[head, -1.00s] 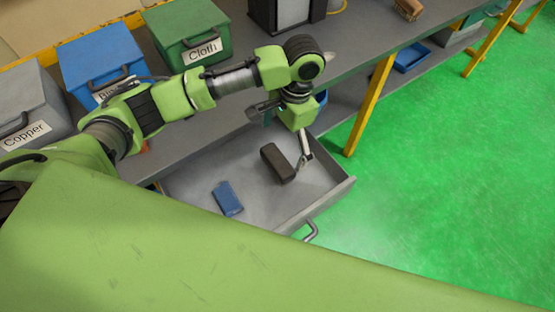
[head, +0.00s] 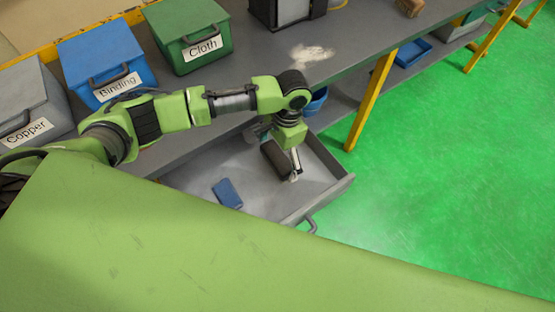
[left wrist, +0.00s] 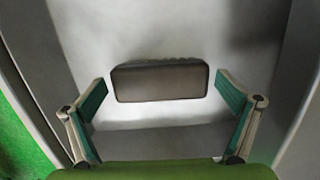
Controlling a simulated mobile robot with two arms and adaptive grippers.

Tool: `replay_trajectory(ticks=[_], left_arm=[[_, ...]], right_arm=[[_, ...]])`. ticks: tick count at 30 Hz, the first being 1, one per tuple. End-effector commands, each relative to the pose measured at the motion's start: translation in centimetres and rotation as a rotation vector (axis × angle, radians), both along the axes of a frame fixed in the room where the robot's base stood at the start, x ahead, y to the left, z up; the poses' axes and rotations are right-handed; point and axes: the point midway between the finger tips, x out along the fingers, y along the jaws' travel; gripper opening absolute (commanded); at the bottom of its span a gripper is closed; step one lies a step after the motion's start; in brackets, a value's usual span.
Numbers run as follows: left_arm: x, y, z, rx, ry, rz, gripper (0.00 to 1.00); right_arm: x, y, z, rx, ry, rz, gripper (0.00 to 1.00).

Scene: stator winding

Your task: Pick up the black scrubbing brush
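The black scrubbing brush (head: 277,160) lies in the open grey drawer (head: 319,206) in the head view, partly hidden by my left gripper (head: 284,172). In the left wrist view the brush (left wrist: 160,81) is a dark block lying between and just ahead of the two fingertips. My left gripper (left wrist: 162,92) is open, with one green-padded finger on each side of the brush and a gap at both ends. My right gripper is not in view.
A blue block (head: 227,193) lies in the same drawer, left of the brush. The drawer's walls surround both. The grey workbench (head: 260,60) stands above the drawer with the Copper (head: 30,100), Binding (head: 106,64) and Cloth (head: 190,34) boxes. A yellow leg (head: 369,100) stands to the right.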

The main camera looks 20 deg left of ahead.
Motion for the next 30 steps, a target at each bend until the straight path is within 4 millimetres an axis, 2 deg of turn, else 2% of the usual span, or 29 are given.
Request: replay_trajectory(ticks=[1,3,4,14,19,23,30], left_arm=[[0.0,0.0,0.0,0.0,0.0,0.0,0.84],[0.0,0.0,0.0,0.0,0.0,0.0,0.66],[0.0,0.0,0.0,0.0,0.0,0.0,0.61],[0.0,0.0,0.1,-0.001,-0.001,0.0,0.61],[0.1,-0.1,1.1,-0.002,-0.001,0.0,0.61],[0.1,0.0,3.0,-0.003,-0.003,-0.001,0.61],[-0.7,-3.9,7.5,-0.007,-0.005,-0.006,0.61]], right_arm=[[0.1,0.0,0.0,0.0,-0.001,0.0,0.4],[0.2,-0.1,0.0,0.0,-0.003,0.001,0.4],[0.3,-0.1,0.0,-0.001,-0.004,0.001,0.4],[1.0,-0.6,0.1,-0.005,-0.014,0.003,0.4],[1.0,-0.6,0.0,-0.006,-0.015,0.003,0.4],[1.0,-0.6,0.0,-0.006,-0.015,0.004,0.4],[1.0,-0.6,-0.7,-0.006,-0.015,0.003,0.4]])
